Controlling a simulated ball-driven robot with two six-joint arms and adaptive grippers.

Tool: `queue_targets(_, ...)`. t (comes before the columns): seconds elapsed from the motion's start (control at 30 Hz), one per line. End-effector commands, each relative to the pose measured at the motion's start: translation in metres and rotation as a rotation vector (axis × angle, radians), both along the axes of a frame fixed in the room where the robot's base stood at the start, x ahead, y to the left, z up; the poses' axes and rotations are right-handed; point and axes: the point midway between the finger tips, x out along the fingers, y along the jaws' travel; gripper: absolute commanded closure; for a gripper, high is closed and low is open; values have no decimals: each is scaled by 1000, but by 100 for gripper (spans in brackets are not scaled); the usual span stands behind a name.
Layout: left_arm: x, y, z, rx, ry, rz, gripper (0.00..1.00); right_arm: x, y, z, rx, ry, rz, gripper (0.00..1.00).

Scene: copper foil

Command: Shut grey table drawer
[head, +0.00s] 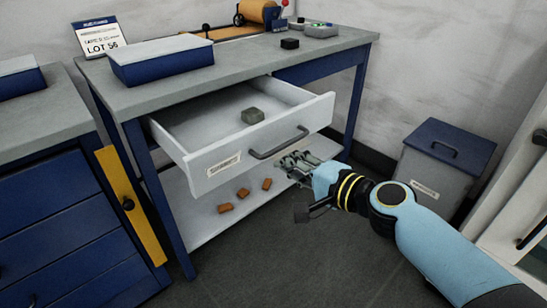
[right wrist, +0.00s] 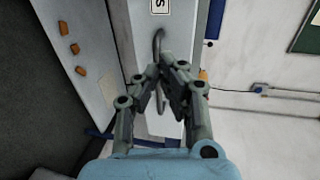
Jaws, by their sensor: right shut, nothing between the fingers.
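The grey table drawer (head: 240,135) is pulled out from under the blue-framed table (head: 230,67). It has a pale front with a label and a dark bar handle (head: 278,144). My right gripper (head: 290,160) is at the drawer front, just below the right part of the handle. In the right wrist view my gripper (right wrist: 160,75) is shut and empty, its fingertips close to the handle (right wrist: 158,45). I cannot tell whether they touch it. My left gripper is not in view.
Several orange-brown blocks (head: 243,193) lie on the lower shelf (head: 200,215). A blue drawer cabinet (head: 60,220) stands at the left. A grey bin with a blue lid (head: 440,160) stands at the right. The tabletop holds a blue box (head: 160,62) and tools.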

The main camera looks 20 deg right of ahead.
Motion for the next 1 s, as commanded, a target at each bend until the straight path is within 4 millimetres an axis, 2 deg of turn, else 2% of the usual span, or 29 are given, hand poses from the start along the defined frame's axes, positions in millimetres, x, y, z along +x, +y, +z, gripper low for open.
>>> queue_targets(0.1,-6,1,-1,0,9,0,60,21,8,-4,3,-1,-1,100)
queue_targets(0.3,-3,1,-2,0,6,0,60,40,15,-10,2,1,0,100)
queue_targets(0.53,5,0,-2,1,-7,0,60,45,17,-10,0,0,0,100)
queue_targets(0.83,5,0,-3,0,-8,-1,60,46,17,-10,1,0,0,100)
queue_targets(1.0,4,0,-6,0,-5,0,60,59,22,-11,0,-1,0,100)
